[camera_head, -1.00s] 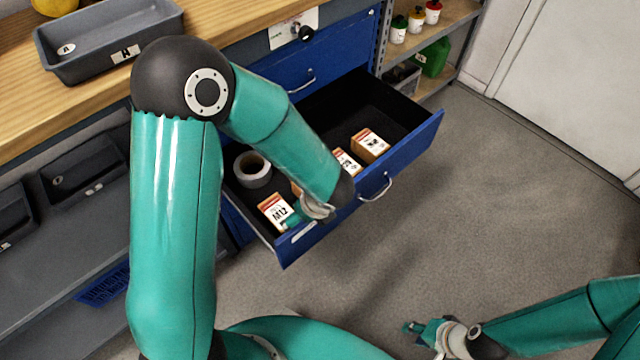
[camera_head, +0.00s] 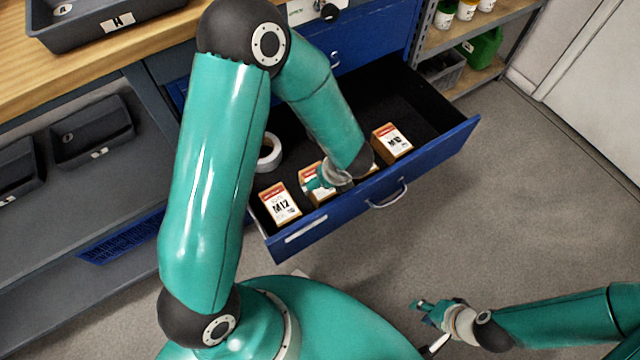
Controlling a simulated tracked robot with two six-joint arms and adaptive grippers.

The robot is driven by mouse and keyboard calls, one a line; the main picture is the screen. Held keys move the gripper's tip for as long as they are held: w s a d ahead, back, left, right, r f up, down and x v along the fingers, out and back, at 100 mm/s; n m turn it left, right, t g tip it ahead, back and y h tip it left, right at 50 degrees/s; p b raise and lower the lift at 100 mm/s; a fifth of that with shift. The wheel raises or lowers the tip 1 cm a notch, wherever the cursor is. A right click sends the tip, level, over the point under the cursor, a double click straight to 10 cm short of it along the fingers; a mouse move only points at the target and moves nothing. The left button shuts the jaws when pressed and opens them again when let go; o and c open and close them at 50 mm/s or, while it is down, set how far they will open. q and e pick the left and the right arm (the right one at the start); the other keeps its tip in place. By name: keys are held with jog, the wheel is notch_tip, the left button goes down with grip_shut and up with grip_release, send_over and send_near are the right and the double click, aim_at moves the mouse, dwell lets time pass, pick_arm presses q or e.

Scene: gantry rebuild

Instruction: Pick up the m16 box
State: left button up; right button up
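My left arm reaches into the open blue drawer (camera_head: 430,155). My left gripper (camera_head: 317,184) is at a small orange and white box (camera_head: 308,172) and partly covers it; its label cannot be read, and whether the fingers hold it is unclear. To its left is a box marked M12 (camera_head: 280,206). To the right, a box with a label that looks like M10 (camera_head: 392,143) stands apart. Another box, mostly hidden behind my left gripper, shows only an edge. No label clearly reads M16. My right gripper (camera_head: 421,312) is open and empty above the floor, outside the drawer.
A white roll (camera_head: 269,153) lies in the drawer behind my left arm. The wooden bench (camera_head: 100,72) carries a grey tray (camera_head: 95,22). A shelf (camera_head: 480,50) with bottles and a green container (camera_head: 484,46) stands at the back right. The floor at right is clear.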

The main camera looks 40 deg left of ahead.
pick_arm(q)
jog(key=b+x, duration=0.1)
jog(key=x, duration=0.4)
jog(key=shift+d, duration=0.1)
jog(key=shift+w+b+x, duration=0.2)
jog(key=shift+b+x, duration=0.1)
jog(key=shift+x, duration=1.2)
jog(key=shift+w+b+x, duration=0.15)
jog(key=shift+b+x, duration=0.15)
jog(key=shift+x, duration=1.15)
jog(key=shift+f+b, duration=0.15)
jog(key=shift+b, duration=0.35)
jog(key=c, duration=1.6)
jog(key=shift+c, duration=0.2)
